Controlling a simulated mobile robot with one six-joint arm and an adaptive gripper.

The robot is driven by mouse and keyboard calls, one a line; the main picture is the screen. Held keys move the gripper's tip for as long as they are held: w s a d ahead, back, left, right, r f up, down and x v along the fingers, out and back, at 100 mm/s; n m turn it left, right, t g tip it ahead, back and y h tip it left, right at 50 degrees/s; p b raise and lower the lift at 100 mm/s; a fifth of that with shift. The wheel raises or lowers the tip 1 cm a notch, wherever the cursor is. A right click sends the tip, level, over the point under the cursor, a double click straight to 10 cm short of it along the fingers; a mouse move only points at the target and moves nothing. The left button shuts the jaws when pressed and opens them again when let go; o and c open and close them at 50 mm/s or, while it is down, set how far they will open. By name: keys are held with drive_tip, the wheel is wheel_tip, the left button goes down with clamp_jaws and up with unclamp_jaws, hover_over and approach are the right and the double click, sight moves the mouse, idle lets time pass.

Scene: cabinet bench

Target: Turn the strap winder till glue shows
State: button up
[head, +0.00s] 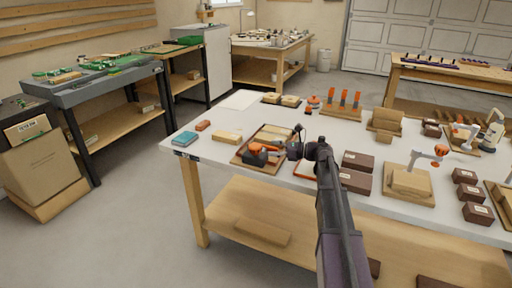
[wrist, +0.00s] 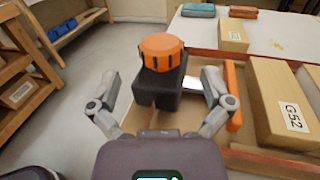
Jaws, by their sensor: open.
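The strap winder has a black body (wrist: 157,88) with a round ribbed orange knob (wrist: 162,51) on top. It stands on a wooden base at the near edge of the bench, and its black and orange shape also shows in the head view (head: 256,157). My gripper (wrist: 161,92) is open, its two grey fingers spread on either side of the black body with gaps, the knob beyond them. In the head view my gripper (head: 297,149) is just right of the winder. A wooden block labelled G52 (wrist: 284,105) lies right of the winder, beside an orange bar (wrist: 232,95). I cannot make out any glue.
Dark brown boxes (head: 355,181) stand right of my arm. A wooden block (head: 227,137), a teal box (head: 185,138) and a small orange-brown box (head: 203,125) lie left of the winder. Bare white bench top (head: 262,118) is free behind it.

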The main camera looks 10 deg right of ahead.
sight(255, 146)
drive_tip(key=shift+x, duration=3.15)
drive_tip(key=shift+c, duration=0.2)
